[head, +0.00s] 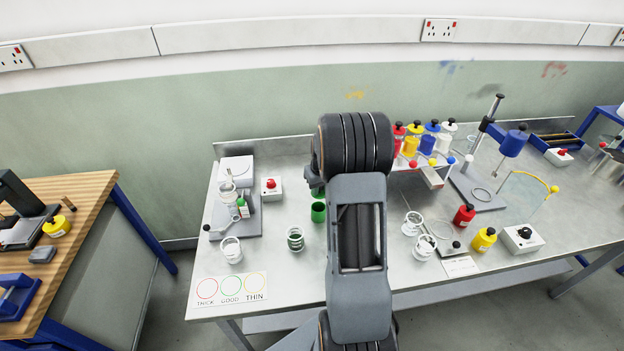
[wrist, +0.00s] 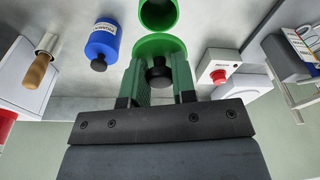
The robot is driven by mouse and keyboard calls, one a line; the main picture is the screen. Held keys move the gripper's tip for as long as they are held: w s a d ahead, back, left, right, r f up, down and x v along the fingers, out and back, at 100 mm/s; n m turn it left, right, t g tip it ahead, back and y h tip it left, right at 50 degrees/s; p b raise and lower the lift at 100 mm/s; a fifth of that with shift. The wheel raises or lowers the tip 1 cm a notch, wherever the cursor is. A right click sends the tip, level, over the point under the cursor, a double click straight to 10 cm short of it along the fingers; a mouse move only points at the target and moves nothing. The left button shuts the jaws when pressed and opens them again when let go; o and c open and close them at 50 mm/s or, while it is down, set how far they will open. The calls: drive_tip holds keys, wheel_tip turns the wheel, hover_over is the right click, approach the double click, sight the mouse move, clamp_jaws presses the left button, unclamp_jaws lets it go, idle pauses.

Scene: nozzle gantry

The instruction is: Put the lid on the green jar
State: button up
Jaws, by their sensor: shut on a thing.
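The green jar (head: 318,212) stands open on the grey bench, left of my arm in the head view. In the wrist view its round open mouth (wrist: 158,12) shows at the top edge, cut off by the frame. The green lid (wrist: 150,46) has a black knob, and my gripper (wrist: 159,72) is shut on that knob. The lid is close to the jar but beside it, not over its mouth in the wrist view. A green piece at the arm's edge in the head view (head: 317,190) looks like the lid, mostly hidden. My arm hides the gripper in the head view.
A blue bottle (wrist: 102,42) and a red-button box (wrist: 218,66) flank the lid in the wrist view. A striped cup (head: 295,239) stands front left of the jar. Ringed cups (head: 424,246) and coloured bottles stand right of my arm. Bare bench lies in front of the jar.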

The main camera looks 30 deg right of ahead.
sight(318, 206)
drive_tip(key=shift+w+f, duration=0.1)
drive_tip(key=shift+f, duration=0.05)
drive_tip(key=shift+f+b, duration=2.1)
drive_tip(key=shift+f, duration=0.9)
drive_tip(key=shift+f+b, duration=0.15)
drive_tip(key=shift+b, duration=0.5)
idle(0.4)
drive_tip(key=o, duration=1.4)
drive_tip(key=shift+o, duration=0.2)
drive_tip(key=shift+r+p, duration=2.15)
drive_tip(key=shift+r, duration=1.4)
